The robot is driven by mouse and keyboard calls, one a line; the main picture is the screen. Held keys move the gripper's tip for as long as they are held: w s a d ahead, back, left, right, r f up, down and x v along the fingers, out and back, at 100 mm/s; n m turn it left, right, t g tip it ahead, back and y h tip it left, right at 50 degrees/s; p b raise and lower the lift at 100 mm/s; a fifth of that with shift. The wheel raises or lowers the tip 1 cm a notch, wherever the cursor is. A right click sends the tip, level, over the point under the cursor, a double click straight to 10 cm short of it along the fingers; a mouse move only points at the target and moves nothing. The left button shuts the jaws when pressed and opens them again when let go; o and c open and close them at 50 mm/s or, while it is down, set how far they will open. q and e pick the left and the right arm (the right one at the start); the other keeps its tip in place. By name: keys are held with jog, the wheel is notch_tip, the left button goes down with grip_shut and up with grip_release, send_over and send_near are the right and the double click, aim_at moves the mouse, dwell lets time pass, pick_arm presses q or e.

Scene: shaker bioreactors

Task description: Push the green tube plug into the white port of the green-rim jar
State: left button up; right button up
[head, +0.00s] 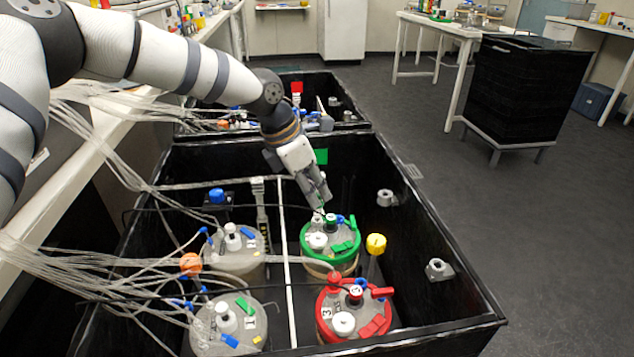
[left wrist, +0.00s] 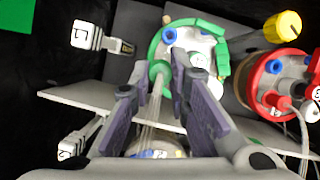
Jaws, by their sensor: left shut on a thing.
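The green-rim jar (head: 347,252) stands in the far right part of the black box, with a white port (head: 318,241) on its lid. My left gripper (head: 324,205) points down just above the far side of this lid. In the left wrist view, the left gripper (left wrist: 160,75) is shut on the green tube plug (left wrist: 159,67), with clear tubes trailing back between the fingers. The green rim (left wrist: 154,46) shows just beyond the plug. The right finger hides part of the lid, so I cannot tell whether the plug touches the port. My right gripper is not in view.
A red-rim jar (head: 378,327) stands nearer, with a yellow-capped post (head: 376,244) beside it. Two jars with grey lids (head: 237,262) stand on the left, among many clear tubes (head: 110,265). The black box wall (head: 440,235) surrounds them.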

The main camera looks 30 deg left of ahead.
pick_arm(q)
notch_tip(320, 180, down, 2)
jog(key=shift+f+b, duration=0.15)
jog(key=shift+b, duration=0.2)
jog(key=shift+r, duration=0.2)
dwell(0.5)
jog(key=shift+f, duration=1.05)
dwell(0.8)
jog(key=o, duration=0.9)
jog(key=shift+c, duration=0.2)
jog(key=v, duration=1.2)
